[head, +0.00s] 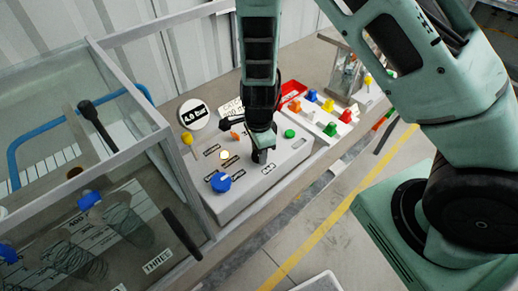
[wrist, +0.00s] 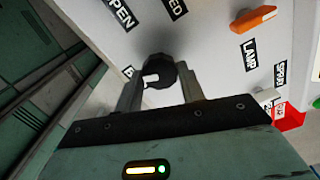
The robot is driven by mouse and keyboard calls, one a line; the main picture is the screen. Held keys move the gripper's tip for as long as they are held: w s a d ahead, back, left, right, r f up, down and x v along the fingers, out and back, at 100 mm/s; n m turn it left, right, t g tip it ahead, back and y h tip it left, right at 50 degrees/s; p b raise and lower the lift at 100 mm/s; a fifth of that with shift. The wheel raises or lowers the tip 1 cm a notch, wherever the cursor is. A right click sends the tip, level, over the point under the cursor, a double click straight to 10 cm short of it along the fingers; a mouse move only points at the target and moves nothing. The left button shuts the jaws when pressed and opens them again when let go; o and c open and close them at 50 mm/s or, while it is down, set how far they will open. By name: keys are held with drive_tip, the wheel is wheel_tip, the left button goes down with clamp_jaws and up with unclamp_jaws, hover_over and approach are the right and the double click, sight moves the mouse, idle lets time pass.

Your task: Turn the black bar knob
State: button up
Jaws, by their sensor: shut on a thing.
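The black bar knob (wrist: 160,70) is a dark round-based knob with a white mark, on the pale panel. In the wrist view it sits between the two fingers of my gripper (wrist: 160,92), which are shut on it. In the head view my gripper (head: 263,153) reaches down from above onto the right part of the grey control box (head: 235,200). There the gripper largely hides the knob. How far the knob is turned cannot be told clearly.
The box also carries a blue knob (head: 221,182), a green button (head: 290,133), an orange switch (wrist: 253,18) and a black lever (head: 232,123). A framed clear tank (head: 90,150) stands left. A white tray with coloured pieces (head: 322,118) and a red bin (head: 291,91) lie beyond.

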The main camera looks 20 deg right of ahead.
drive_tip(key=shift+w, duration=0.1)
drive_tip(key=o, duration=1)
wheel_tip(320, 180, up, 18)
drive_tip(key=shift+f, duration=0.25)
drive_tip(key=shift+s+a+f+n+y+b, duration=0.2)
drive_tip(key=shift+s+a+n+b, duration=1.05)
drive_tip(key=shift+s+n, duration=2.65)
drive_tip(key=shift+s+a+f+n+b, duration=0.45)
drive_tip(key=shift+s+a+n+b, duration=0.75)
drive_tip(key=shift+s+n, duration=2.75)
drive_tip(key=shift+s+a+f+n+y+b, duration=0.1)
drive_tip(key=shift+s+a+f+n+b, duration=0.4)
drive_tip(key=shift+s+n+b, duration=3.2)
